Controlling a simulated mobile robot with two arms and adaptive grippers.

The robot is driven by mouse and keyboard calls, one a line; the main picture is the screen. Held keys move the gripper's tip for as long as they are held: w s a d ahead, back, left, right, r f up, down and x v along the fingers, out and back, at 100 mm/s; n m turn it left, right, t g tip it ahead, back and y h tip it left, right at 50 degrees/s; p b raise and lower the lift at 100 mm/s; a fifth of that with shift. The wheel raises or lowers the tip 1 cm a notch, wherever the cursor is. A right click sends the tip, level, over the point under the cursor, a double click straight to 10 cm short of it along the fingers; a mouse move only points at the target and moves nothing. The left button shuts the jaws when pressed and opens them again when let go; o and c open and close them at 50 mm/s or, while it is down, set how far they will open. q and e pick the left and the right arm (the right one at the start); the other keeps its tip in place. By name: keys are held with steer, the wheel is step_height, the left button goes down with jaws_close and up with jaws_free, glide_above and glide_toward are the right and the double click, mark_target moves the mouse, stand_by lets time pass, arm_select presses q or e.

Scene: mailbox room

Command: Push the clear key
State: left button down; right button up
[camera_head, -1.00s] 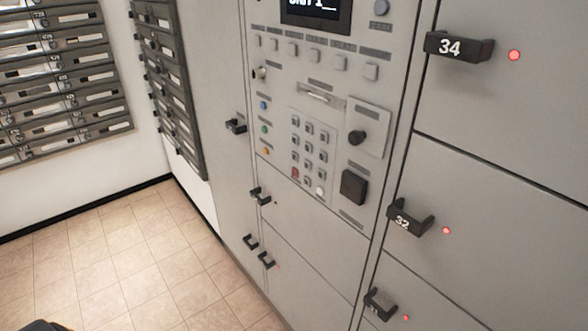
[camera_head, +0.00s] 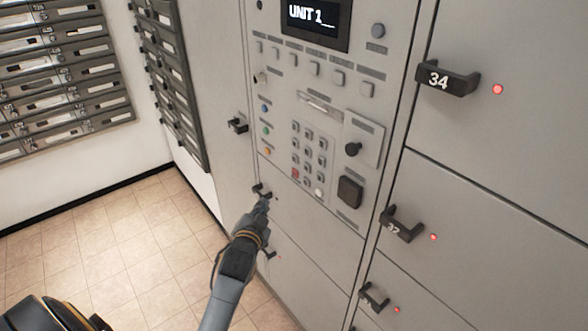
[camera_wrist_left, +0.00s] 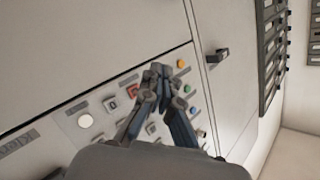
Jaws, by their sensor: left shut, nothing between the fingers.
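The keypad (camera_head: 318,150) is a block of small grey keys on the grey locker panel. A red key (camera_head: 295,173) is at its lower left corner and a white key (camera_head: 319,192) at its lower right; I cannot read their labels. The red key also shows in the left wrist view (camera_wrist_left: 132,91). My left gripper (camera_head: 264,201) is shut and empty, below and left of the red key in the head view. In the left wrist view its fingertips (camera_wrist_left: 160,70) are beside the red key and hide part of the keypad; contact cannot be told. My right gripper is not in view.
The display (camera_head: 315,20) reads "UNIT 1" followed by blanks. Blue, green and orange buttons (camera_head: 266,130) line the keypad's left side. A black knob (camera_head: 353,149) and black square (camera_head: 349,191) are at its right. Locker handles (camera_head: 401,226) stick out nearby. The tiled floor (camera_head: 110,240) is clear.

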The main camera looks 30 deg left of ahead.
arm_select(q)
steer(key=shift+y, duration=0.4)
steer(key=r, duration=0.2)
steer(key=a+r, duration=0.1)
steer(key=r, duration=0.1)
steer(key=shift+s+a+r, duration=0.1)
steer(key=shift+s, duration=0.05)
steer(key=b, duration=0.3)
glide_toward(289, 169)
steer(key=w+a, duration=0.2)
steer(key=shift+w+f, duration=0.4)
steer(key=shift+f, duration=0.05)
stand_by(0.6)
steer(key=shift+w+d, duration=0.15)
steer(key=shift+w, duration=0.25)
